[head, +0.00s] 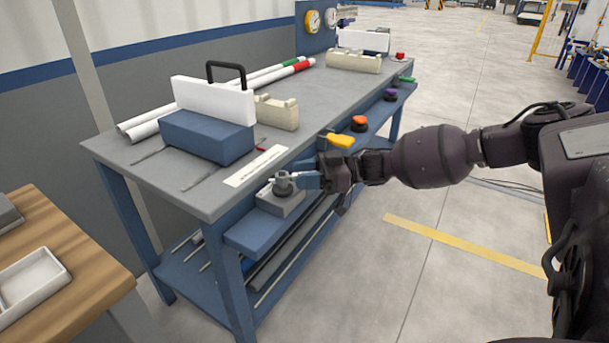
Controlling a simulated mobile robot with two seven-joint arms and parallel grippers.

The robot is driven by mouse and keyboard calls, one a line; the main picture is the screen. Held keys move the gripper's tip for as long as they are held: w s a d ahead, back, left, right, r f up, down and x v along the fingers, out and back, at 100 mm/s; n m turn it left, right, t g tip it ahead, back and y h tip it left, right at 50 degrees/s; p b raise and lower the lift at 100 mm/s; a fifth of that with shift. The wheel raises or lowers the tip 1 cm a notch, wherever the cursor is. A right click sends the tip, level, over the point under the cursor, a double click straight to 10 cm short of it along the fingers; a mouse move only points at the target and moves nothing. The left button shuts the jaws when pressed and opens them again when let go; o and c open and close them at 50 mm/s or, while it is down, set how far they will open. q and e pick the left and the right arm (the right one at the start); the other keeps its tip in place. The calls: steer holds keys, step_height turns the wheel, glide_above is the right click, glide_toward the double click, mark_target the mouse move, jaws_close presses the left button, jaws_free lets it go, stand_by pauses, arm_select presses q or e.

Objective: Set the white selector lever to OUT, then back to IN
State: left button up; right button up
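The selector is a grey block (281,203) with a round grey hub (284,184) on top, mounted at the near end of the blue front ledge of the workbench. A small pale piece at the hub looks like the white lever, but it is too small to tell its position, and the IN and OUT marks cannot be read. My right gripper (299,180) reaches in from the right, its blue fingers right beside the hub. Whether they touch or close on the lever cannot be told. My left gripper is out of view.
A yellow handle (341,140), an orange knob (359,122) and a purple knob (390,94) sit farther along the ledge. A blue block with a white panel (213,100), beige blocks and white pipes lie on the bench top (150,178). The floor at right is open.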

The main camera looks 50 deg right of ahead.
steer(key=shift+s+d, duration=0.1)
steer(key=shift+d, duration=0.05)
steer(key=shift+s+d, duration=0.15)
steer(key=shift+d, duration=0.1)
arm_select(q)
steer(key=p, duration=0.1)
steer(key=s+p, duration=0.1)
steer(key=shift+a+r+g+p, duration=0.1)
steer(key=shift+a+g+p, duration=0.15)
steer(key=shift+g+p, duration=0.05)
arm_select(e)
steer(key=v, duration=1)
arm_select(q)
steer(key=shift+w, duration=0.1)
